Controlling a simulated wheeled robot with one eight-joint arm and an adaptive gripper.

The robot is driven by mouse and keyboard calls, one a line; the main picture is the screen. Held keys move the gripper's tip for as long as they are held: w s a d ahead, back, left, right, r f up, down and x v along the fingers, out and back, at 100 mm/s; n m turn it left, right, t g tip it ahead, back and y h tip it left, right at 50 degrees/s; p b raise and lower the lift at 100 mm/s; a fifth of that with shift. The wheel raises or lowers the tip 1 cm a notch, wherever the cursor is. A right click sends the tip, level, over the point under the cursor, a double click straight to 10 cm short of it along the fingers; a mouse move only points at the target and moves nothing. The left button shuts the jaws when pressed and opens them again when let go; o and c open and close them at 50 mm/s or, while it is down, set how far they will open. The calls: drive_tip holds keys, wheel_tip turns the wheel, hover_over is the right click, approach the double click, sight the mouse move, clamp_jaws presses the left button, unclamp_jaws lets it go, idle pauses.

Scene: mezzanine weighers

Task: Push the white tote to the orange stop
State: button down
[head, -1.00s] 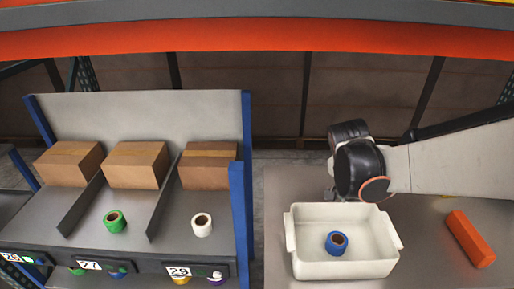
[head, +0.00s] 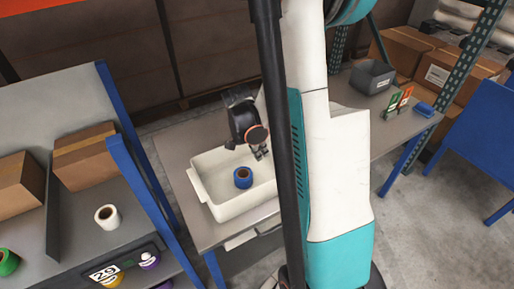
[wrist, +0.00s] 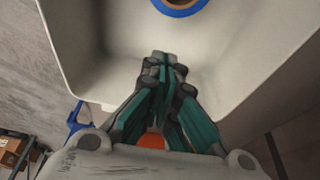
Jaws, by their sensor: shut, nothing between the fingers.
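The white tote (head: 235,213) stands on the grey bench in the head view, its right part hidden behind my column and arm. A blue roll (head: 243,178) lies inside it. My gripper (head: 261,154) points down at the tote's back side. In the wrist view, the gripper (wrist: 165,62) is shut and empty, with its fingertips over the tote wall (wrist: 110,45); I cannot tell whether they touch it. The orange stop is not visible in the head view now. An orange patch shows between the finger links in the wrist view; I cannot tell what it is.
A blue-framed rack (head: 108,100) with boxes (head: 88,155) and a white roll (head: 107,216) stands close on the left.

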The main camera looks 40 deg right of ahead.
drive_tip(key=shift+b+x, duration=0.3)
drive_tip(key=shift+x, duration=0.8)
drive_tip(key=shift+s+d+r, duration=0.1)
drive_tip(key=shift+s+d, duration=0.05)
drive_tip(key=shift+d, duration=0.45)
drive_tip(key=shift+s+d, duration=0.15)
drive_tip(key=shift+d, duration=0.45)
drive_tip(key=shift+s+d+r+b, duration=0.15)
drive_tip(key=shift+d+b, duration=0.25)
drive_tip(key=shift+d, duration=0.3)
drive_tip(key=s+d, duration=0.3)
drive_tip(key=d, duration=1.1)
drive_tip(key=s+d, duration=0.4)
drive_tip(key=d, duration=1.1)
